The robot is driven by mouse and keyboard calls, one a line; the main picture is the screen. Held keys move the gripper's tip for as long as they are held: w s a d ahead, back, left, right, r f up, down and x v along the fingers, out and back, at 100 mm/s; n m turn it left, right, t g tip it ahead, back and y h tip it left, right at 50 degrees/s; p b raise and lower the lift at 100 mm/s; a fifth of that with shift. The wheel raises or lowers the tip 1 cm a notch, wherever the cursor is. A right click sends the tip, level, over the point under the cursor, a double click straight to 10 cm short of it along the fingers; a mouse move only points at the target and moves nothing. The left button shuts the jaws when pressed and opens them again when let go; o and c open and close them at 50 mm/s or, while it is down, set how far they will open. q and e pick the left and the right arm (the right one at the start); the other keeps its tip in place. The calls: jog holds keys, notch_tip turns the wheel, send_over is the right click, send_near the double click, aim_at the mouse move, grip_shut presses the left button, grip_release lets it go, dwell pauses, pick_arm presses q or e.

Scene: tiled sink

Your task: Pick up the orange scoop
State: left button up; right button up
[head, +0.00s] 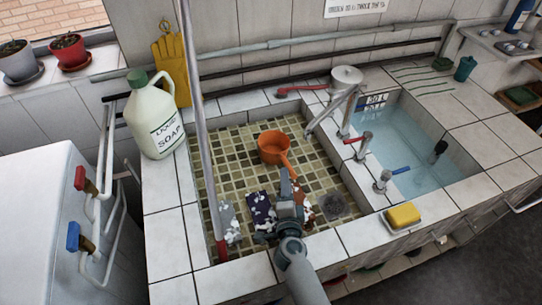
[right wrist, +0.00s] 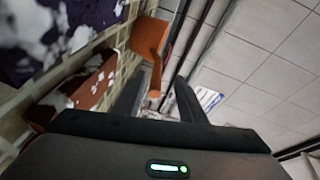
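The orange scoop (head: 272,148) sits in the shallow mosaic-tiled basin, its bowl toward the back and its handle pointing toward my right gripper (head: 289,184). In the right wrist view the scoop (right wrist: 149,38) is ahead, with its handle in line with the gap between my two dark fingers (right wrist: 157,88). The fingers are apart, and I see no contact with the handle. In the head view the gripper is over the basin near the handle's end; the exact gap is too small to tell. My left gripper is in neither view.
A metal pole (head: 196,110) rises at the basin's left. A soap jug (head: 156,115) stands on the left ledge. A water-filled sink (head: 412,165) and a yellow sponge (head: 403,215) are to the right.

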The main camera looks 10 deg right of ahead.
aim_at(288, 166)
jog(key=shift+d, duration=0.1)
jog(key=shift+w+d+f, duration=0.1)
jog(key=shift+w, duration=0.5)
jog(key=shift+w+d+f, duration=0.1)
jog(key=shift+w, duration=0.45)
jog(key=shift+w+d+f, duration=0.15)
jog(key=shift+w+d, duration=0.05)
jog(key=shift+w, duration=0.65)
jog(key=shift+w+d+f, duration=0.2)
jog(key=shift+w+d, duration=0.05)
jog(key=shift+w, duration=0.55)
jog(key=shift+w+d+f, duration=0.15)
jog(key=shift+w+d, duration=0.05)
jog(key=shift+w, duration=0.65)
grip_shut()
